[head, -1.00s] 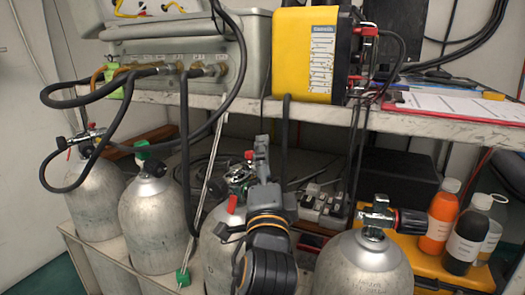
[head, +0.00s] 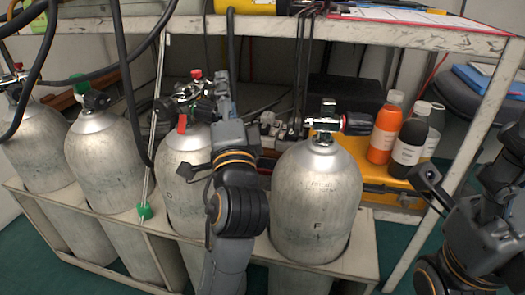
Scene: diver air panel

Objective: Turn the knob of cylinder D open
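Cylinder D (head: 181,165) is the grey tank left of centre, with a faint letter on its side. Its valve (head: 190,97) has metal fittings, a red cap on top and a red tag hanging in front. I cannot clearly make out its knob among the dark fittings; my gripper may cover part of it. My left gripper (head: 221,88) points up and away just right of the valve, seen nearly edge-on; whether it touches anything or how its fingers stand is unclear. My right gripper (head: 428,178) is at the lower right, away from the cylinders, its fingers hard to read.
Cylinder F (head: 317,195) stands to the right, its knob (head: 357,123) pointing right. Two more cylinders stand at left in the same rack (head: 110,238). Black hoses hang from above. The shelf edge (head: 400,38) runs above the valves. Bottles (head: 385,130) stand behind at right.

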